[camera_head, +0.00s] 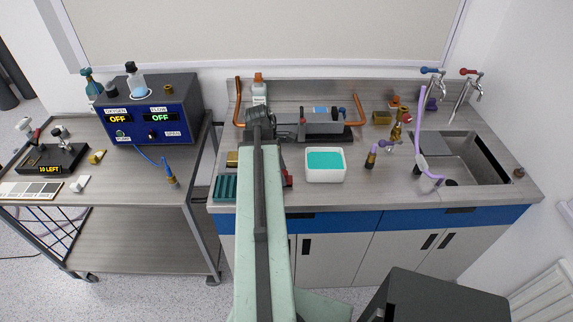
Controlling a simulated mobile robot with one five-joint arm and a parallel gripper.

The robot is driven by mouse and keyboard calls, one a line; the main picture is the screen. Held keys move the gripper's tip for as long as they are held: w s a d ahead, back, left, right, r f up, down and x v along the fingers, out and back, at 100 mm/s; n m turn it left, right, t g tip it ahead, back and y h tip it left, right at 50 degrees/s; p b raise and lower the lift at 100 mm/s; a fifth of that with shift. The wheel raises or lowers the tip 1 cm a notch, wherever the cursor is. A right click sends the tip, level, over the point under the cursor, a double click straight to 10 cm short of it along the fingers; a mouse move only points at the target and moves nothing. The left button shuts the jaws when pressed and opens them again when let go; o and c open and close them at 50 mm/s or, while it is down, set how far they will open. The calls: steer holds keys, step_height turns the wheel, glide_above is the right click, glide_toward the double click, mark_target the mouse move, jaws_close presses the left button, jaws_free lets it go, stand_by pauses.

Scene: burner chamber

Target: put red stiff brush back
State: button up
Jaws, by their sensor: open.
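My arm reaches forward over the counter, and my gripper (262,116) is at its far end, near the back of the counter beside the grey burner block. It is open; its fingers are small and dark, and I see nothing held in it. A small red and dark item (287,178) lies on the counter just right of my arm, partly hidden by it. It may be the red stiff brush, but it is too small to tell. A green slotted rack (224,188) stands at the counter's front left, left of my arm.
A white tub with teal contents (325,177) stands right of my arm. The grey burner block (322,124) and copper pipes (361,118) are behind it. A sink (470,160) with taps is at the right. A trolley (140,190) carries a blue control box (150,108).

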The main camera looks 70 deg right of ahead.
steer(key=d+p+v, duration=0.1)
steer(key=p+v, duration=0.6)
steer(key=v, duration=0.2)
steer(key=shift+a+r+p, duration=0.35)
steer(key=shift+a+p, duration=0.05)
steer(key=shift+a, duration=0.1)
steer(key=shift+f, duration=0.1)
